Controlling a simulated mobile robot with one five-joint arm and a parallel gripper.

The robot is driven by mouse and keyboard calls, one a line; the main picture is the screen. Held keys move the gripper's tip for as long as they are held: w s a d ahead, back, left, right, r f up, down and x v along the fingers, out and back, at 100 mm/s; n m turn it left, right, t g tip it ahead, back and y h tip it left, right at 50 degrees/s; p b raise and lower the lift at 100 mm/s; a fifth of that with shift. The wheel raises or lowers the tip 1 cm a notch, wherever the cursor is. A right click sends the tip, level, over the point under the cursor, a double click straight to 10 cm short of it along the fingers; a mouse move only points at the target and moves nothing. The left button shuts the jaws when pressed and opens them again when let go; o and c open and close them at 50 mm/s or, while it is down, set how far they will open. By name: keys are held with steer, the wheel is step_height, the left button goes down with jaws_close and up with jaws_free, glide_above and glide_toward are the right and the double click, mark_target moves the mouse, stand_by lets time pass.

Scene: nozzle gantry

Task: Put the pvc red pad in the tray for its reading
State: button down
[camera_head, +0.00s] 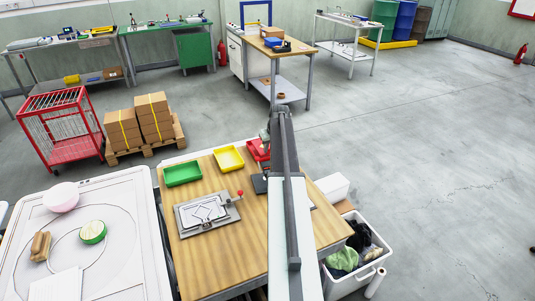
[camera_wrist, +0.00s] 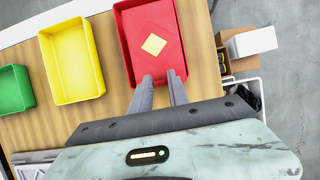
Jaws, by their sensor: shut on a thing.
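The red tray (camera_head: 253,147) is at the back of the wooden table, partly hidden by my arm. In the wrist view the red tray (camera_wrist: 121,40) lies ahead of my gripper (camera_wrist: 160,77). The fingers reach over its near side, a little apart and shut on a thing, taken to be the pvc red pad. A pale yellow square (camera_wrist: 153,44) shows ahead of the fingertips within the red area. The yellow tray (camera_head: 229,158) and green tray (camera_head: 183,174) look empty.
A metal plate fixture (camera_head: 207,213) with a red-knobbed lever sits on the table (camera_head: 216,257). A white box (camera_head: 333,187) and a white bin (camera_head: 345,286) of cloths stand at the right. A white board (camera_head: 125,230) stands at the left. Open floor lies right.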

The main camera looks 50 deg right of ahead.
steer(key=shift+w+d, duration=0.1)
steer(key=shift+w, duration=0.65)
step_height(320, 180, down, 4)
steer(key=b, duration=0.4)
steer(key=shift+r, duration=0.2)
steer(key=c, duration=1.7)
jaws_free()
steer(key=shift+f, duration=0.2)
steer(key=o, duration=0.4)
steer(key=shift+r, duration=0.1)
steer(key=shift+o, duration=0.2)
steer(key=p+v, duration=1.1)
steer(key=v, duration=0.1)
